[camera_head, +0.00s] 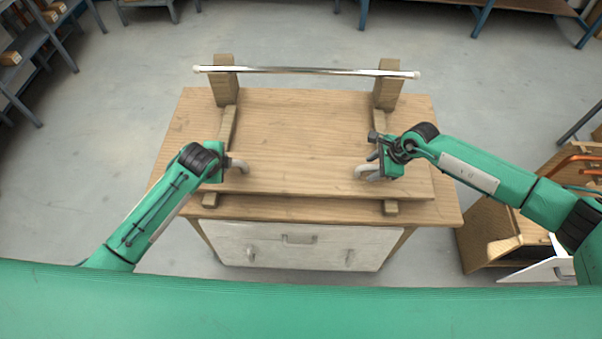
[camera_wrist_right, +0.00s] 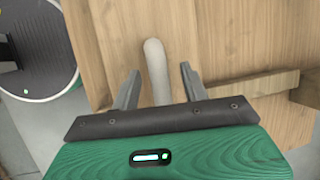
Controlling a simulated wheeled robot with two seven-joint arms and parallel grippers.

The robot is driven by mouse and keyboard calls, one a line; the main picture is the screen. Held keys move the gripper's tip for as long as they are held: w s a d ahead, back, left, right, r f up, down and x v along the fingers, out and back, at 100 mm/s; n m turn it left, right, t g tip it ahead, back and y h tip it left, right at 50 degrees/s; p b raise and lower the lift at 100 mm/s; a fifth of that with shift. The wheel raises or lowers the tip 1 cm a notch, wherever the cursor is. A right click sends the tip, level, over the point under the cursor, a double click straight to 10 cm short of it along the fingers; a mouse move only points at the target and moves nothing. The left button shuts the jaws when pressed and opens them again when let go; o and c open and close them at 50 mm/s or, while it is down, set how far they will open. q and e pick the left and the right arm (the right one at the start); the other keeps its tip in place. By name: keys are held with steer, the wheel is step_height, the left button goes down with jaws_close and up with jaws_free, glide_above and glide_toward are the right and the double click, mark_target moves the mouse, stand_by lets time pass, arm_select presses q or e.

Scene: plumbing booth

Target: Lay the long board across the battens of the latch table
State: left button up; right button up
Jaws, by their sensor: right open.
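The long board (camera_head: 300,178) lies across the battens of the latch table (camera_head: 180,206). The left batten (camera_head: 229,124) and right batten (camera_head: 379,122) show behind it, and their ends show at its front edge. The board bears two pale curved handles. My left gripper (camera_head: 228,170) is at the left handle (camera_head: 240,165); its fingers are too small to read. My right gripper (camera_head: 375,165) is open at the right handle (camera_head: 362,173). In the right wrist view this handle (camera_wrist_right: 155,70) stands between the spread fingers (camera_wrist_right: 157,88), with gaps beside it.
A shiny metal bar (camera_head: 305,70) with white ends spans two wooden posts at the table's back. A white drawer front (camera_head: 300,250) is below the tabletop. A wooden cabinet (camera_head: 500,232) stands at the right. Grey shelves (camera_head: 30,55) are at the far left, with open floor between.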

arm_select(q)
steer(key=shift+w+f, duration=0.3)
steer(key=shift+f, duration=0.2)
arm_select(e)
steer(key=shift+w+a+f, duration=0.1)
steer(key=shift+a+f, duration=0.1)
steer(key=shift+f, duration=0.35)
arm_select(q)
steer(key=shift+c, duration=0.5)
arm_select(e)
steer(key=shift+c, duration=0.5)
arm_select(q)
jaws_close()
arm_select(e)
steer(key=c, duration=0.7)
jaws_close()
arm_select(q)
steer(key=shift+r, duration=0.1)
arm_select(e)
steer(key=shift+r, duration=0.15)
